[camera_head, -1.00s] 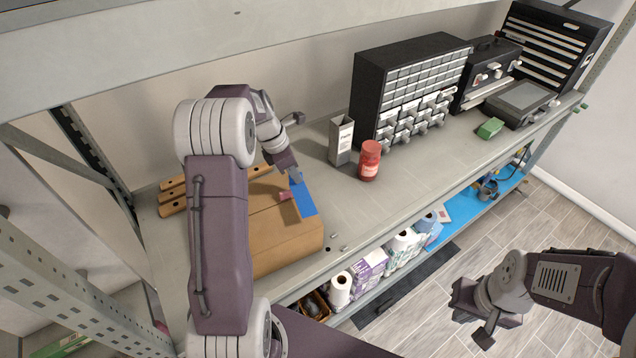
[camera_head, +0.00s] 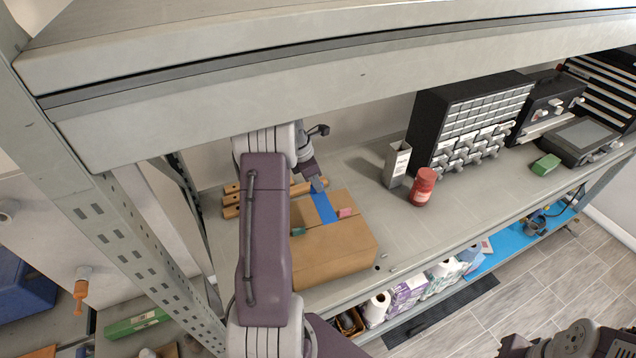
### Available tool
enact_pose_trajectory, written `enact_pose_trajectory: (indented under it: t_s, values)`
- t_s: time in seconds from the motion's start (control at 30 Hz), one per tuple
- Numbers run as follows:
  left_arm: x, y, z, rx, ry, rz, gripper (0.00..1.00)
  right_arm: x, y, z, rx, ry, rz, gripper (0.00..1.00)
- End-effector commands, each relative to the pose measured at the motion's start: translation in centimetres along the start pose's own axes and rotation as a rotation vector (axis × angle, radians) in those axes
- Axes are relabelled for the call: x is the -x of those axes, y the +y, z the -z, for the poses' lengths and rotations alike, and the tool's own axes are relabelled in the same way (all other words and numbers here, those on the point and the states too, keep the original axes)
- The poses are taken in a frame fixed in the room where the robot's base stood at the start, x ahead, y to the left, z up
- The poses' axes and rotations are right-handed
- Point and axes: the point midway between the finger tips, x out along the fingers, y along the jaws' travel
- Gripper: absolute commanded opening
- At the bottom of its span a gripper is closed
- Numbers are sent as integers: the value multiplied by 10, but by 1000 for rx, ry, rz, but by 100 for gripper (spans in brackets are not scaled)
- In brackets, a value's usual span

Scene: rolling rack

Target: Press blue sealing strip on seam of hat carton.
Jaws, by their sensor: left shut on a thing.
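The brown hat carton (camera_head: 335,258) sits on the shelf, partly hidden by my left arm. A pink tab (camera_head: 345,212) and a teal tab (camera_head: 298,231) show on its top. The blue sealing strip (camera_head: 324,208) is over the far part of the carton top, between the two tabs. I cannot tell whether it touches the carton. My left gripper (camera_head: 318,187) is shut on the strip's far end. My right gripper (camera_head: 514,347) is only partly in view at the bottom edge, away from the carton, its fingers out of sight.
Wooden bars (camera_head: 232,200) lie behind the carton. A grey holder (camera_head: 396,164), a red jar (camera_head: 423,187) and a black drawer cabinet (camera_head: 470,120) stand to the right.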

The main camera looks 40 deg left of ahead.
Motion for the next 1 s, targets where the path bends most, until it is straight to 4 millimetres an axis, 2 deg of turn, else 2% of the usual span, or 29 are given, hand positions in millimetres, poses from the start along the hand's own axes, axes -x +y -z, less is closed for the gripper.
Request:
enact_pose_trajectory:
  t_s: [0.13, 0.3, 0.7, 1.0]
  values:
    - [0, 0, 0, 1, 0, 1, 0, 8, 0, 1, 0, 0, 0, 0]
    - [-25, -1, 8, 0, 1, 2, 0, -8, 0, -1, 0, 0, 0, 0]
    - [-68, 0, 20, 0, 0, 1, 0, -30, 1, -3, 0, 0, 0, 0]
    - [-79, 0, 24, -1, 0, 1, 0, -34, 1, -4, 0, 0, 0, 0]
